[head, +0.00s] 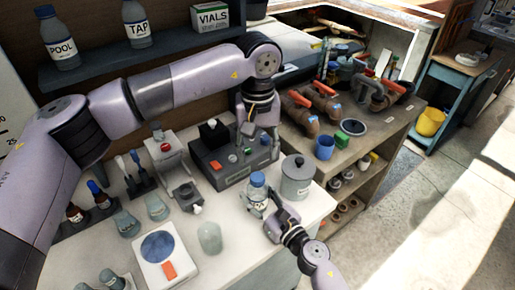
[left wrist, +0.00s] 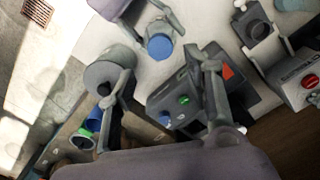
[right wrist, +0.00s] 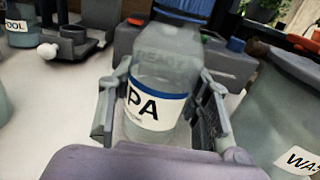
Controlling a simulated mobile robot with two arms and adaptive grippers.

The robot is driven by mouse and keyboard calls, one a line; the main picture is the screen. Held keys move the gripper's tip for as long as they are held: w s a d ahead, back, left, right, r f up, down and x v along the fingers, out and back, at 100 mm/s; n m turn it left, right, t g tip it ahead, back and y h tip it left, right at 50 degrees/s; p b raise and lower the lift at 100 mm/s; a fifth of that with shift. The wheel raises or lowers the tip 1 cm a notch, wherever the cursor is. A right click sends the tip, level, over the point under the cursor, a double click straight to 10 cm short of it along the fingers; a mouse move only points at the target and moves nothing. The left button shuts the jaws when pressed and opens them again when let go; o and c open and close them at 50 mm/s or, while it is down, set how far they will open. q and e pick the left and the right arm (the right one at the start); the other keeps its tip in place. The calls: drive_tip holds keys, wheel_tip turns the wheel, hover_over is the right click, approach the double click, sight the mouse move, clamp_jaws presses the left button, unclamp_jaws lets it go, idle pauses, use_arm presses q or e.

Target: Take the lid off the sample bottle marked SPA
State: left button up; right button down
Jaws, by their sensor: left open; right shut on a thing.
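The sample bottle (head: 255,198) stands upright near the bench's front right edge, its blue lid (head: 258,179) on. My right gripper (head: 262,209) is shut around the bottle's body. My left gripper (head: 258,138) is open and empty, above and behind the bottle beside the black instrument. In the left wrist view the blue lid (left wrist: 160,46) lies just beyond the open fingertips (left wrist: 168,66), with no finger touching it.
A grey lidded pot (head: 297,178), part-labelled "WAS", stands close right of the bottle. The black instrument box (head: 232,166) is behind it. A glass beaker (head: 209,237) and a white scale (head: 160,252) stand to the left. A shelf (head: 150,53) holds the POOL and TAP bottles.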

sight(257, 176)
use_arm(q)
drive_tip(key=shift+f+m, duration=0.15)
drive_tip(key=shift+m, duration=1.05)
drive_tip(key=shift+f, duration=3.9)
drive_tip(key=shift+c, duration=0.3)
clamp_jaws()
